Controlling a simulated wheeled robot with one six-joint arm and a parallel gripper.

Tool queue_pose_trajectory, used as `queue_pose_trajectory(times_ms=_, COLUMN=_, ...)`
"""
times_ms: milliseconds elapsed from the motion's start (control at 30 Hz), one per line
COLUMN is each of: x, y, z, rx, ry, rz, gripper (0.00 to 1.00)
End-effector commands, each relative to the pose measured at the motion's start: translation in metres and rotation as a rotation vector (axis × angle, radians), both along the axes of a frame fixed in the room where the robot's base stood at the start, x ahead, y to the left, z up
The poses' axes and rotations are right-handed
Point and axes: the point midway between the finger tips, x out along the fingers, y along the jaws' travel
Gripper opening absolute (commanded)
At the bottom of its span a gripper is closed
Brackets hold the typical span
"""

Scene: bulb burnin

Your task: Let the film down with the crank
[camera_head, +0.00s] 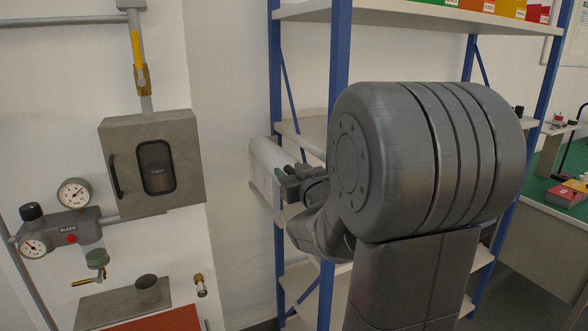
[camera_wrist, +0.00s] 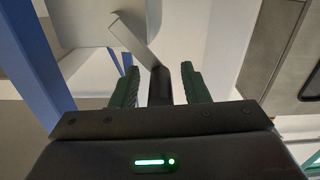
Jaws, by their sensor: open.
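A white roll-like housing (camera_head: 266,160), which seems to carry the film, is mounted at the left side of the blue-posted rack. A thin pale bar (camera_head: 264,204) runs slantwise just below it. In the wrist view the crank shows as a flat light-grey arm (camera_wrist: 133,40) coming from a pale body, with a dark handle (camera_wrist: 160,88) at its end. My gripper (camera_head: 290,182) is at the near end of the housing. It is open, with its green fingers (camera_wrist: 158,78) on either side of the handle. I cannot tell whether they touch it. My arm hides part of the rack.
The rack's blue post (camera_wrist: 38,62) stands close at the left of my gripper in the wrist view. A grey windowed cabinet (camera_head: 152,165) hangs on the wall at the left, above gauges (camera_head: 74,193). A green-topped bench (camera_head: 560,190) stands at the far right.

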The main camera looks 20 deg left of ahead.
Motion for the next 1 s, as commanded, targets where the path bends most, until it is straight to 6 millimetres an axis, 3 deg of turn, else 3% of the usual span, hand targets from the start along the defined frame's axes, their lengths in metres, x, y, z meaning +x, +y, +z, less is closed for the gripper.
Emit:
queue_pose_trajectory(times_ms=400, x=0.0042, y=0.0051, z=-0.0002, rx=-0.001, ry=-0.001, rz=0.000, gripper=0.41)
queue_pose_trajectory(times_ms=600, x=0.0040, y=0.0050, z=-0.0001, rx=0.000, ry=0.000, rz=0.000, gripper=0.02)
queue_pose_trajectory(times_ms=1000, x=0.0036, y=0.0060, z=-0.0012, rx=0.001, ry=0.004, rz=0.001, gripper=0.00)
